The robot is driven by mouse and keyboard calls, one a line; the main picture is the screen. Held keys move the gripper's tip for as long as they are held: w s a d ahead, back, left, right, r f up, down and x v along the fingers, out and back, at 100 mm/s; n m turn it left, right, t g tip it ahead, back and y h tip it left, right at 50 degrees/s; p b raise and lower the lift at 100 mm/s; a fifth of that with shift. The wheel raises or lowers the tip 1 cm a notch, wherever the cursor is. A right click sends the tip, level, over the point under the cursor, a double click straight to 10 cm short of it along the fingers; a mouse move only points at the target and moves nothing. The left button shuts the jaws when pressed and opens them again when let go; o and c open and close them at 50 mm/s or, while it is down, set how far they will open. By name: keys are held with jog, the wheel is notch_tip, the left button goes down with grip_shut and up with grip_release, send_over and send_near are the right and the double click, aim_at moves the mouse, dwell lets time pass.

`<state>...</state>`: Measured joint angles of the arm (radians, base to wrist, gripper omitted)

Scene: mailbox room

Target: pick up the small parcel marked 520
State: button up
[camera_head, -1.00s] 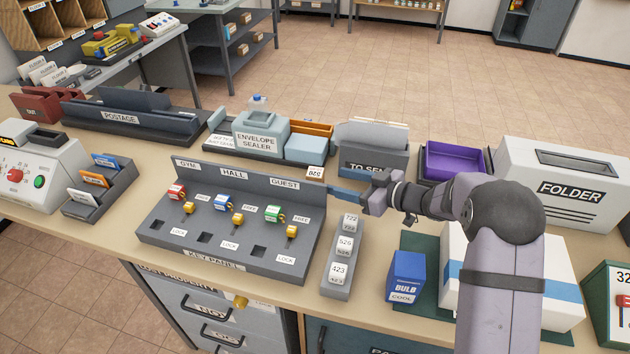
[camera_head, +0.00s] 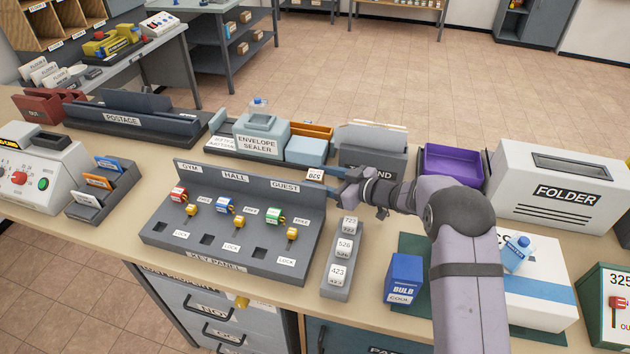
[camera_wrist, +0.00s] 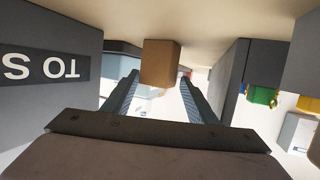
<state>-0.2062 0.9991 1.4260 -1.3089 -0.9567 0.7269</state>
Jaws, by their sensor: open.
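The small parcel (camera_head: 314,175) stands behind the back right end of the key panel. Its light top carries a small label that is too blurred to read surely. In the wrist view it is a brown block (camera_wrist: 160,62) ahead, roughly centred between the fingertips. My gripper (camera_head: 336,182) is open, low and just to the right of the parcel in the head view. Its two fingers also show in the wrist view (camera_wrist: 159,80), spread with a gap on each side of the block. I cannot tell whether the tips overlap the parcel's sides.
The key panel (camera_head: 240,257) stands close in front, the grey TO SEND holder (camera_head: 365,160) close behind. The envelope sealer (camera_head: 262,138) is beyond the parcel. A rack (camera_head: 338,288) with blocks marked 722, 526 and 423 and a blue bulb box (camera_head: 404,280) stand in front.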

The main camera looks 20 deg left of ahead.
aim_at(320, 178)
jog(key=shift+c, duration=0.6)
jog(key=c, duration=0.7)
jog(key=shift+o, duration=0.2)
jog(key=shift+r, duration=0.1)
notch_tip(320, 178, up, 10)
jog(key=shift+f+b, duration=0.1)
jog(key=shift+b, duration=0.4)
